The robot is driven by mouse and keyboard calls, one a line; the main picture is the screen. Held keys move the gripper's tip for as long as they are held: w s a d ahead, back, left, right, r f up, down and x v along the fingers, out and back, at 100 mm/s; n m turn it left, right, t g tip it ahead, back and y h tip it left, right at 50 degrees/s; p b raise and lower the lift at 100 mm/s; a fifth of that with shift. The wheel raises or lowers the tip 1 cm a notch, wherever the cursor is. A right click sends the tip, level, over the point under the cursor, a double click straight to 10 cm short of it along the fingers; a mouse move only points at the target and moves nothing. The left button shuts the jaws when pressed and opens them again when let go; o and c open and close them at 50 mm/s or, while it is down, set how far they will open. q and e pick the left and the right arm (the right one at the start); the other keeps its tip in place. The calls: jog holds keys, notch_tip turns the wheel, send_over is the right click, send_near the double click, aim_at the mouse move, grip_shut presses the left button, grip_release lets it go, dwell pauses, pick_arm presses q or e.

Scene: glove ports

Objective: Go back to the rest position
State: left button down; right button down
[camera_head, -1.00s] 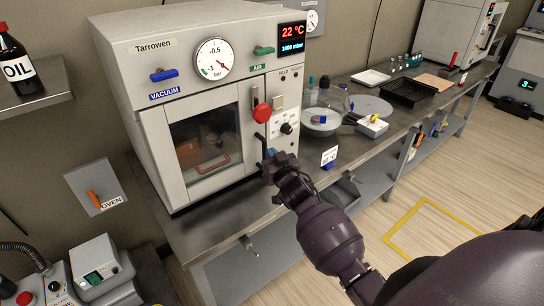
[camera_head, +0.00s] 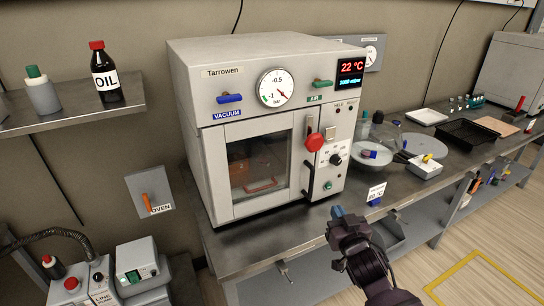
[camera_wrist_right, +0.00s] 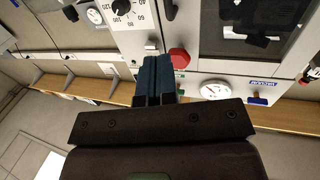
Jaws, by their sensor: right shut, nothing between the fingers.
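My right gripper (camera_head: 338,214) is in front of the bench edge, below and to the right of the vacuum oven's door. Its blue fingers are together with nothing between them; they also show shut in the right wrist view (camera_wrist_right: 156,78). The vacuum oven (camera_head: 212,88) stands on the steel bench with its windowed door (camera_head: 258,165) closed. Its red knob (camera_head: 314,142) and black door handle (camera_head: 309,180) are on the door's right side. The gripper is apart from the handle. My left gripper is not in view.
A sign card (camera_head: 376,192) stands on the bench edge near my right gripper. Glassware, a black tray (camera_head: 468,134) and a hotplate (camera_head: 425,168) are to the right. A shelf (camera_head: 70,119) with an oil bottle (camera_head: 105,75) is at left.

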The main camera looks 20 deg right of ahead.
jog(key=s+a+f+n+g+y, duration=0.1)
jog(key=s+a+f+g, duration=0.2)
jog(key=s+f, duration=0.5)
jog(key=s+a+f+n+g+y, duration=0.2)
jog(key=s+a+f, duration=0.3)
jog(key=s+f, duration=0.4)
jog(key=s+g, duration=0.1)
jog(key=s, duration=0.1)
jog(key=shift+s+a, duration=0.2)
jog(key=shift+s, duration=0.2)
